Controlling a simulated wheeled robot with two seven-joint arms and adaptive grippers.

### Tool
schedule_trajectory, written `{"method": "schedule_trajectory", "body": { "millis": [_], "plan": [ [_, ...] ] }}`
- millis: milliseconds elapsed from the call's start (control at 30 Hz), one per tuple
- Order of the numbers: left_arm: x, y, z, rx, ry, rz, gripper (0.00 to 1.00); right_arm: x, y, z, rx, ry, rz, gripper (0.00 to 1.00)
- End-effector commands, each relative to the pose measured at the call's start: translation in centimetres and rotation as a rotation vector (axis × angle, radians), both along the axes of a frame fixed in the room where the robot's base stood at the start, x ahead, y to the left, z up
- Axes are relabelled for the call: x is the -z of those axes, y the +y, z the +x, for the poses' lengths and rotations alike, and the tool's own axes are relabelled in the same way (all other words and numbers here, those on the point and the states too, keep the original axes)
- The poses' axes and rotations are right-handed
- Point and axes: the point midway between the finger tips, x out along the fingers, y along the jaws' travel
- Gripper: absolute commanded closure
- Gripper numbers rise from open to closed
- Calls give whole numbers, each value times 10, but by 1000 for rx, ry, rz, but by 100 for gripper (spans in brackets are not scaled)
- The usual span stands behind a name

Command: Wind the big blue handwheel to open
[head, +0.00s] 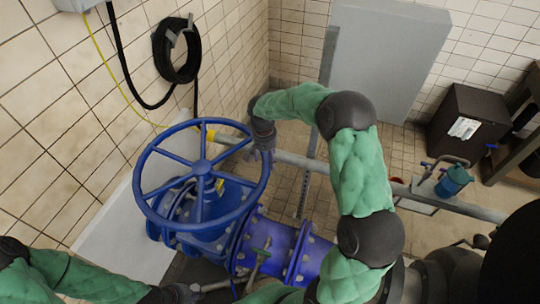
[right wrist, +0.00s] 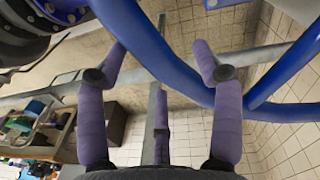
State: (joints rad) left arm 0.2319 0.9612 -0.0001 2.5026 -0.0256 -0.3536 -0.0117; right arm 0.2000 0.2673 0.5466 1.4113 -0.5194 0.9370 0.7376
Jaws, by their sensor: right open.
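The big blue handwheel (head: 202,167) sits on top of a blue valve body (head: 198,212), left of centre in the head view. Its rim and spokes show whole there. My right gripper (head: 262,154) is at the wheel's right rim, with its arm arching in from the right. In the right wrist view the gripper (right wrist: 160,48) is open. The blue rim (right wrist: 172,78) crosses the picture between its spread purple fingers; I cannot tell whether they touch it. My left gripper (head: 190,293) is low at the bottom edge, below the wheel, and its fingers are too unclear to read.
A blue flanged pipe (head: 272,247) runs right from the valve. A grey pipe (head: 298,161) passes behind the wheel. A black hose coil (head: 177,50) hangs on the left tiled wall. A grey cabinet (head: 390,60) and a dark box (head: 468,125) stand further back.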

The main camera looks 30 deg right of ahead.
Motion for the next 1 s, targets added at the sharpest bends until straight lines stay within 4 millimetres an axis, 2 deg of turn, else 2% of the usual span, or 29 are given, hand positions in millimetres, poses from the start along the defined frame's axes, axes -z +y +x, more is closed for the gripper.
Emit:
{"method": "schedule_trajectory", "body": {
  "millis": [167, 600, 800, 1000],
  "plan": [
    [0, 2, 1, -5, 0, -1, 100, -18, 0, 1, 0, -3, -1, 33],
    [0, 2, 0, -5, 1, 0, 100, -100, 3, 4, 2, -6, 1, 33],
    [0, 1, 0, -4, 0, 0, 100, -117, 4, 4, 1, -3, 0, 33],
    [0, 2, 1, -4, 0, 0, 100, -120, 4, 4, 1, -3, 0, 33]
  ]
}}
